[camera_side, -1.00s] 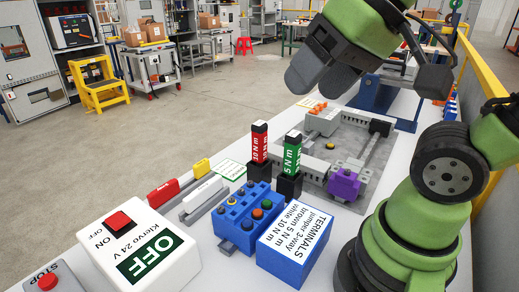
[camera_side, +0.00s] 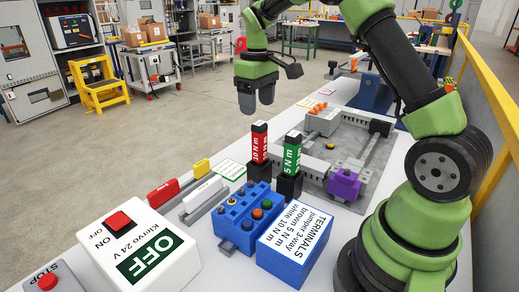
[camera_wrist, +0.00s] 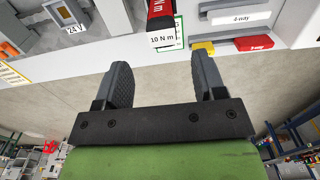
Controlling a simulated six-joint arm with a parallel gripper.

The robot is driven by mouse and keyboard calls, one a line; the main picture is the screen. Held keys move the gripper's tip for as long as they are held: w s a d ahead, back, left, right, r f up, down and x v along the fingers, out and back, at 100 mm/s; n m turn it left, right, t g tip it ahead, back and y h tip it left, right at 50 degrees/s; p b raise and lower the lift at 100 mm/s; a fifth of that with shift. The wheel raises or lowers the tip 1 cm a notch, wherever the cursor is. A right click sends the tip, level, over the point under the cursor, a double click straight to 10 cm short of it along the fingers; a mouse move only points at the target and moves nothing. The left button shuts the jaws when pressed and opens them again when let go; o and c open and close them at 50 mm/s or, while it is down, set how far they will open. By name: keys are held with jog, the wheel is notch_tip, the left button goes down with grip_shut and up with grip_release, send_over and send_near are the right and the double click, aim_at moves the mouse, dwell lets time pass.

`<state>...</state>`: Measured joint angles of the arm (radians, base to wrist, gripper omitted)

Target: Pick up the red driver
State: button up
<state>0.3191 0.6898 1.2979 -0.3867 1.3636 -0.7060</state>
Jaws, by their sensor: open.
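The red driver (camera_side: 260,142), marked 10 N m, stands upright in a dark holder next to the green driver (camera_side: 292,152), marked 5 N m. In the wrist view the red driver (camera_wrist: 161,22) shows at the top, ahead of and between the fingers, with a white 10 N m label. My gripper (camera_side: 256,108) points down, above and behind the red driver in the side view, apart from it. In the wrist view my gripper (camera_wrist: 165,75) has its two fingers spread with nothing between them.
A blue button block (camera_side: 247,215), a blue TERMINALS box (camera_side: 294,245) and a white OFF switch box (camera_side: 140,250) stand in front. A grey plate with a purple part (camera_side: 344,183) lies to the right. Red and yellow-tipped pieces lie left of the drivers.

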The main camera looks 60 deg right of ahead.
aim_at(259, 125)
jog(key=f, duration=0.9)
jog(key=shift+s+a, duration=0.2)
jog(key=shift+s, duration=0.1)
jog(key=shift+r, duration=0.1)
grip_shut()
notch_tip(259, 125, up, 9)
jog(key=shift+a, duration=0.1)
jog(key=s+a+r, duration=0.2)
jog(key=a+r, duration=0.1)
jog(key=a, duration=0.4)
jog(key=s+a+r, duration=0.1)
jog(key=a+r, duration=0.2)
jog(key=a, duration=0.5)
jog(key=shift+s, duration=0.35)
